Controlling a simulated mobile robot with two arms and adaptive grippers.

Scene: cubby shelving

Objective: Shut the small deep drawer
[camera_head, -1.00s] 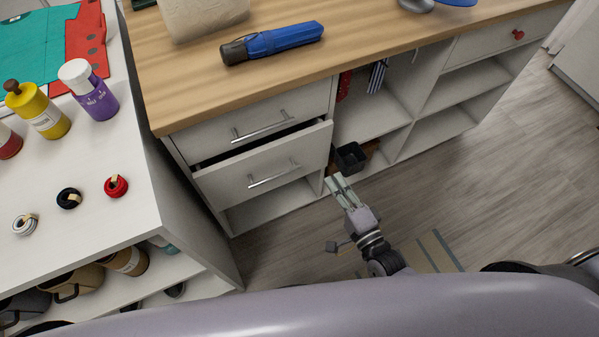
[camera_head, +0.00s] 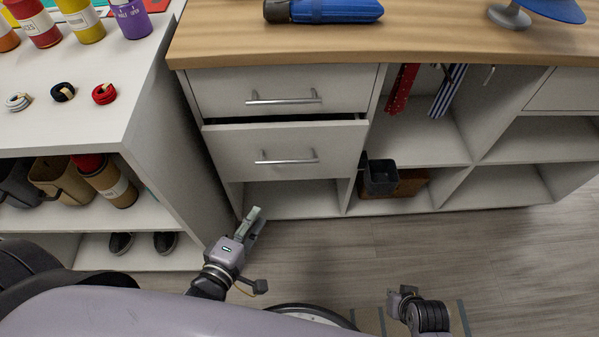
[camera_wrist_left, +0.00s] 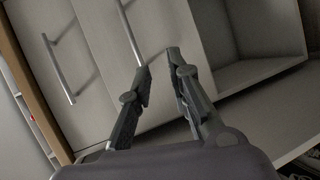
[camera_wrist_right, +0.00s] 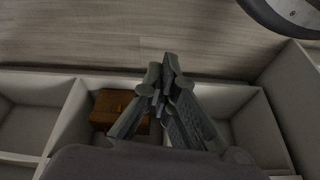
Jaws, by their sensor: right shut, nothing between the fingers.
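The small deep drawer (camera_head: 285,150) is the lower of two stacked drawers in the white cabinet. It stands partly out, with a dark gap above its front. Its bar handle (camera_head: 287,160) also shows in the left wrist view (camera_wrist_left: 131,32). My left gripper (camera_head: 253,222) is open and empty, below and in front of the drawer, apart from it. In the left wrist view its fingertips (camera_wrist_left: 159,62) point at the drawer front. My right gripper (camera_head: 401,292) is low at the right, away from the drawer. The right wrist view shows its fingertips (camera_wrist_right: 163,72) together, with nothing between.
The upper drawer (camera_head: 280,88) is shut. Open cubbies to the right hold a dark bin (camera_head: 381,178) and a brown box (camera_wrist_right: 112,106). A white shelf unit (camera_head: 125,130) with mugs and bottles stands close at left. The floor (camera_head: 450,245) before the cubbies is clear.

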